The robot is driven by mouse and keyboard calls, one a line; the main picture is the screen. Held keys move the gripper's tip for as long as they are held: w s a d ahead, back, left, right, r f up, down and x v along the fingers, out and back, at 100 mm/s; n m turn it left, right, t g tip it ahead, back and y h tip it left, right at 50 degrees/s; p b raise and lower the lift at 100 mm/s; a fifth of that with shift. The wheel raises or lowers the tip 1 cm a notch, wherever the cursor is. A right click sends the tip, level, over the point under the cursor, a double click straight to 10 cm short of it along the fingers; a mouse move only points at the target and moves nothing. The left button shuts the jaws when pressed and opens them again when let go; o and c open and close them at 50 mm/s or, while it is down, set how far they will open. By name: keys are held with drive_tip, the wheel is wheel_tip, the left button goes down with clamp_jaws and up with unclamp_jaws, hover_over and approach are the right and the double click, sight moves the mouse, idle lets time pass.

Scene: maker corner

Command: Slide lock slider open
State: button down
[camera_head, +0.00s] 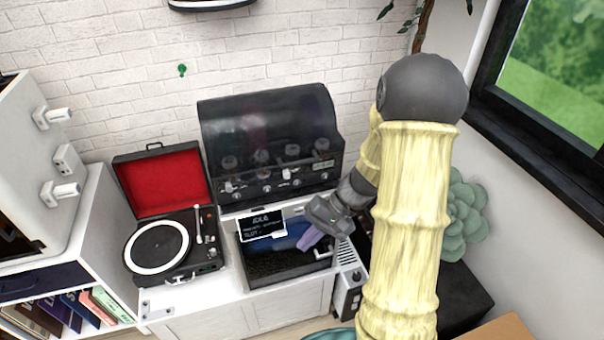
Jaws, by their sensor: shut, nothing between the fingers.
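My gripper (310,241) is shut and empty. It is at the right part of a dark open-topped box unit (285,267), near a small black screen (263,226) with white text. I cannot clearly make out a lock slider. A small pale part on the white top just left of my wrist is too small to identify. Whether the fingertips touch the unit or hover above it I cannot tell.
A dark-lidded machine (270,140) with several knobs stands behind. An open red-lined record player (160,225) is to the left. A white cabinet (40,165) stands far left. A green plant (465,215) is at right, beyond my arm.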

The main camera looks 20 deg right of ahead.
sight(286, 174)
drive_tip(key=w+d+r+m+t+y+p, duration=0.1)
drive_tip(key=w+d+m+t+y, duration=0.3)
drive_tip(key=w+d+t, duration=0.8)
drive_tip(key=d+m+t+p, duration=0.1)
drive_tip(key=d, duration=0.3)
drive_tip(key=shift+w+r+p, duration=0.3)
drive_tip(key=shift+r, duration=0.05)
drive_tip(key=p+x, duration=0.1)
drive_tip(key=x, duration=0.2)
drive_tip(key=p+x, duration=0.1)
drive_tip(key=x, duration=0.2)
drive_tip(key=p+x, duration=0.2)
drive_tip(key=x, duration=0.1)
drive_tip(key=shift+w+a+r, duration=0.1)
drive_tip(key=shift+a+r, duration=0.05)
drive_tip(key=shift+r, duration=0.2)
drive_tip(key=a, duration=0.1)
drive_tip(key=a+p, duration=0.2)
drive_tip(key=shift+w+a, duration=0.25)
drive_tip(key=shift+a+f, duration=0.2)
drive_tip(key=shift+a, duration=0.2)
